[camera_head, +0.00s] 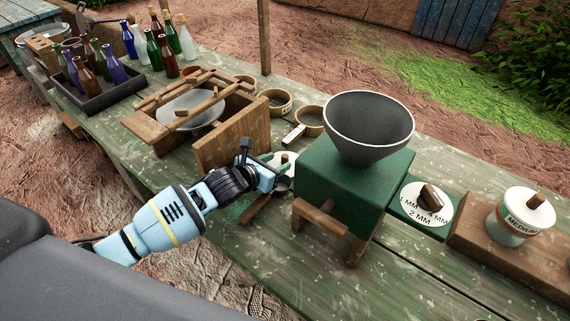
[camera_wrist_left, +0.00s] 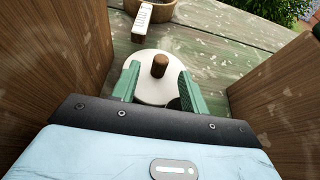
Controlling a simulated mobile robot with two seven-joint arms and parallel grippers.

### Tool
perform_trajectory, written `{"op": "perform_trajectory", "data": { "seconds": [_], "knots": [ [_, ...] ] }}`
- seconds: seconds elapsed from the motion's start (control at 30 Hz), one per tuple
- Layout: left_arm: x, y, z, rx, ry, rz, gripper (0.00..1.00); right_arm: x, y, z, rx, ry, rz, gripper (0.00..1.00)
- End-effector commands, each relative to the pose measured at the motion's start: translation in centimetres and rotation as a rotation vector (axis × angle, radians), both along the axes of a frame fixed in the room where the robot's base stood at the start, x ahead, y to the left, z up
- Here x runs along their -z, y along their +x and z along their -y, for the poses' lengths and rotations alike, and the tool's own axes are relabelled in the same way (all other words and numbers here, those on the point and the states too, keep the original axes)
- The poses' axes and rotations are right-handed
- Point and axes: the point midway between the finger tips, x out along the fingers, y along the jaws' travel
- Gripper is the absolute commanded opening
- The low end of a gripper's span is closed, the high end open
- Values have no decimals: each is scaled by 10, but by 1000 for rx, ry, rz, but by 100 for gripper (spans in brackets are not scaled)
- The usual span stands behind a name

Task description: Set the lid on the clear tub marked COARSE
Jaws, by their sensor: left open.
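A white round lid (camera_wrist_left: 150,92) with a brown wooden knob (camera_wrist_left: 160,65) lies on the green table in the left wrist view. In the head view the lid (camera_head: 285,159) is partly hidden behind my left gripper (camera_head: 275,171). My left gripper is open; in the left wrist view its two green fingers (camera_wrist_left: 157,88) reach over the lid, one on each side of the knob, and do not appear to touch it. No tub with a readable COARSE mark shows. A tub marked MEDIUM (camera_head: 519,224) stands at the right with a white knobbed lid on it. My right gripper is not in view.
A green mill (camera_head: 325,182) with a grey hopper (camera_head: 369,123) stands just right of my left gripper. A wooden frame box (camera_head: 226,144) stands to its left. A dark scoop (camera_head: 282,186) lies close by. Round sieves (camera_head: 276,101) and a bottle tray (camera_head: 100,99) are farther back.

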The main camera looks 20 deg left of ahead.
Motion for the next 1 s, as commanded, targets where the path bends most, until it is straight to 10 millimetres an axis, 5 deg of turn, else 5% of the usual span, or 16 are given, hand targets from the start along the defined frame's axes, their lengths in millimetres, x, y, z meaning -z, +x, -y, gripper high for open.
{"op": "perform_trajectory", "data": {
  "seconds": [0.2,0.5,0.83,1.0],
  "knots": [
    [9,19,7,0,0,0,45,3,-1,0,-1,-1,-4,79],
    [9,21,8,0,1,1,45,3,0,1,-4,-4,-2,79],
    [9,21,8,0,1,0,1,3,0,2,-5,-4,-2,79],
    [9,21,8,0,1,0,0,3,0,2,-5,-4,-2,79]
  ]
}}
